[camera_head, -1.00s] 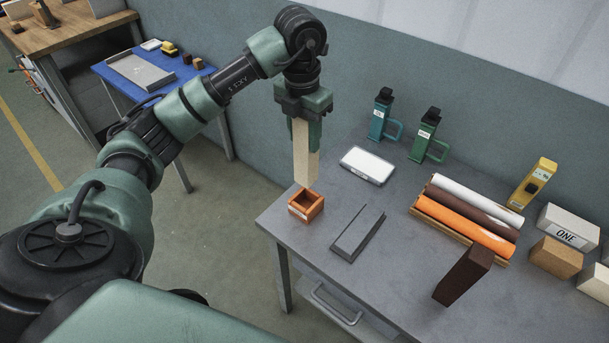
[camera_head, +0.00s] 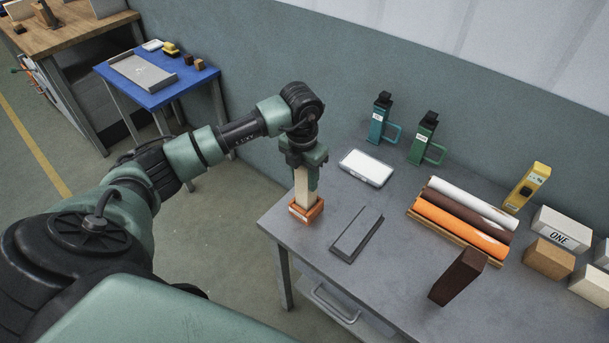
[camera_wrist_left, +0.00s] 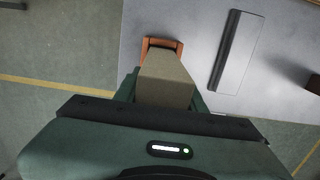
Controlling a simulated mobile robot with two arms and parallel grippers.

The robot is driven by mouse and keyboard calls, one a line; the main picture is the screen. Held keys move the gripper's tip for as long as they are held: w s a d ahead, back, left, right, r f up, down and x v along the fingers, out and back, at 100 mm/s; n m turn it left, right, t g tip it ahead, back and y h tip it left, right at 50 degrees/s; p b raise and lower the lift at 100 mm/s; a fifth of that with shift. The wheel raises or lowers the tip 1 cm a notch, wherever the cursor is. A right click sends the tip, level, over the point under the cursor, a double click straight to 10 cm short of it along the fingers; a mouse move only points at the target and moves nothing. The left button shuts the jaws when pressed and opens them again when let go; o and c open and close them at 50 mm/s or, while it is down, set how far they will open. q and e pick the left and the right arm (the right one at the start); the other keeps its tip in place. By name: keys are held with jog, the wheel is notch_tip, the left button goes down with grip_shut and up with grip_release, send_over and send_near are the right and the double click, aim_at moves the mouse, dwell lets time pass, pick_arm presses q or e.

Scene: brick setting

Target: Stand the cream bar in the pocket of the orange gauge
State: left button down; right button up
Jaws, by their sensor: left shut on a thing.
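The cream bar (camera_head: 302,186) is upright in my left gripper (camera_head: 308,174), which is shut on its upper part. The orange gauge (camera_head: 306,212) is a small open box at the table's left corner. The bar's lower end is at the gauge's pocket and looks to be inside its walls. How deep it sits is hidden. In the left wrist view the bar (camera_wrist_left: 165,82) runs down to the gauge (camera_wrist_left: 161,43), whose far wall shows past the bar. My right gripper is not seen.
The table's left edge is close to the gauge.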

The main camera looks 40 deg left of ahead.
pick_arm(q)
jog(key=c, duration=1.3)
grip_release()
jog(key=shift+f, duration=0.15)
jog(key=o, duration=0.5)
jog(key=shift+c, duration=0.2)
jog(key=shift+r, duration=0.2)
jog(key=r+b, duration=0.1)
jog(key=r, duration=0.2)
jog(key=r+b, duration=0.1)
jog(key=r, duration=0.3)
jog(key=r+b, duration=0.1)
jog(key=r, duration=0.3)
jog(key=shift+s+b, duration=0.25)
jog(key=shift+b, duration=0.05)
jog(key=shift+s+r, duration=0.1)
jog(key=shift+r, duration=0.4)
